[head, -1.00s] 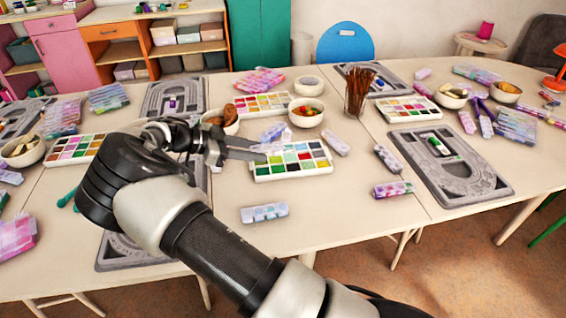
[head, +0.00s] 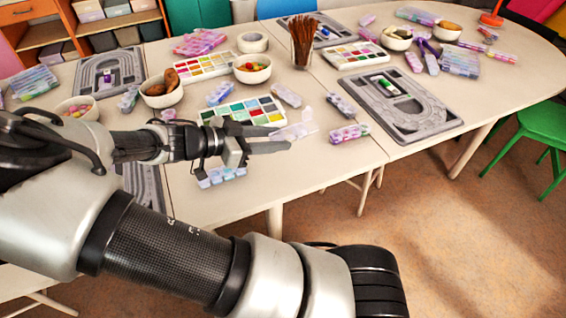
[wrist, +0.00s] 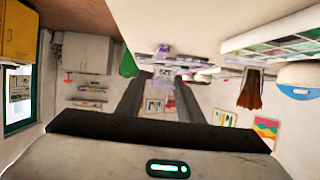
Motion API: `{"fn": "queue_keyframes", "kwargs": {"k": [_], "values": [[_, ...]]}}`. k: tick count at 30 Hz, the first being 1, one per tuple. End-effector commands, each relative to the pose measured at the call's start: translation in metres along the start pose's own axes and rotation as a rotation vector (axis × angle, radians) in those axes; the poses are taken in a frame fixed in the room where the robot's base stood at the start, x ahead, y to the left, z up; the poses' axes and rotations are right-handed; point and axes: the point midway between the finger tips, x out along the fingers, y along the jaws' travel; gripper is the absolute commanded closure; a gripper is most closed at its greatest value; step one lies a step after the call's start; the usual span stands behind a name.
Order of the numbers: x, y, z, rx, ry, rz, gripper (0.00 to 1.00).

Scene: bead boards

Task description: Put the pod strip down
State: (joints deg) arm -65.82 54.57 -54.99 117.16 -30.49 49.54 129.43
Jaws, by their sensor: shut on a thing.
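My gripper (head: 288,141) reaches in from the left. Its jaws are shut on a translucent, pale pink pod strip (head: 300,127). The strip sticks out at the fingertips, by the front right corner of a paint tray (head: 243,111). The wrist view is upside down, with the table along its top. There the strip shows at the finger ends (wrist: 172,61), partly hidden by the fingers. I cannot tell whether it touches the tabletop (head: 330,157).
A bluish pod strip (head: 222,176) lies below my gripper, partly hidden. Other strips lie right of the tray: one purple-pink (head: 350,133), one grey (head: 340,105), one pale (head: 286,95). A grey bead board (head: 430,128) is farther right. Bare tabletop lies toward the front edge.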

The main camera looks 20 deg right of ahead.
Motion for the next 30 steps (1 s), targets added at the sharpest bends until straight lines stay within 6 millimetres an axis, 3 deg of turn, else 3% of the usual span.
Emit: {"fn": "queue_keyframes", "kwargs": {"k": [6,16,29,30], "values": [[0.017,0.001,0.040,-0.002,0.002,0.002,0.88],[0.031,0.002,0.076,-0.001,0.001,0.001,0.88],[0.034,0.002,0.084,0.000,0.000,0.001,0.88],[0.034,0.002,0.082,0.000,0.000,0.001,0.60]]}}
